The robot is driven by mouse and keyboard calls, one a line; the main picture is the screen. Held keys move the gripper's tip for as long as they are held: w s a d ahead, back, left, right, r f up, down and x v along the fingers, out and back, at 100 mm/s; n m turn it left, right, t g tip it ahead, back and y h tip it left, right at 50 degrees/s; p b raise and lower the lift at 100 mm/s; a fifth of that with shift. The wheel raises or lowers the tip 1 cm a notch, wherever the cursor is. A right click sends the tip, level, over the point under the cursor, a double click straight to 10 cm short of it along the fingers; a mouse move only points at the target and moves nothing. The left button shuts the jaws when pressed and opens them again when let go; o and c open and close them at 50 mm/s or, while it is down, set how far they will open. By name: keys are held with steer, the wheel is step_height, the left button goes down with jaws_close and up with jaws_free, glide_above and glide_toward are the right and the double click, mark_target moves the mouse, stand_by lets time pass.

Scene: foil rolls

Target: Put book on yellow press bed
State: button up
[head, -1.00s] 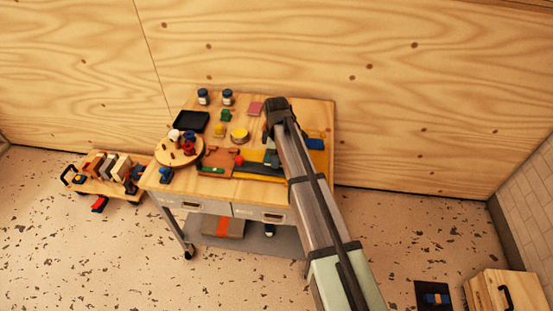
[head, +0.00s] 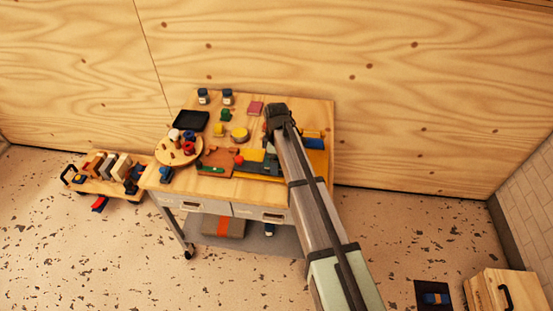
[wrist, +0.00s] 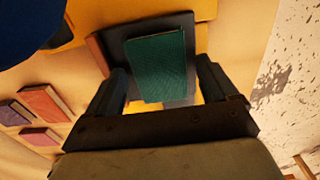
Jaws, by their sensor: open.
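A dark green book (wrist: 156,62) fills the middle of the wrist view, over a dark slab with yellow beside it. My gripper (wrist: 161,68) is open, with one finger on each side of the book; I cannot tell whether either touches it. In the head view my gripper end (head: 278,110) is over the right part of the workbench, and its fingertips and the book are hidden by the arm. A yellow bed (head: 317,160) with a blue block (head: 313,143) on it lies at the bench's right side, partly behind my arm.
The wooden workbench (head: 290,98) also holds a round wooden stand (head: 168,153), a black tray (head: 191,120), two jars and several small coloured pieces. A low cart (head: 95,185) with books stands on the floor at left. A wooden box (head: 500,291) is at lower right.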

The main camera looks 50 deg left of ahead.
step_height(320, 180, up, 12)
steer(key=shift+r, duration=0.2)
stand_by(0.5)
stand_by(0.4)
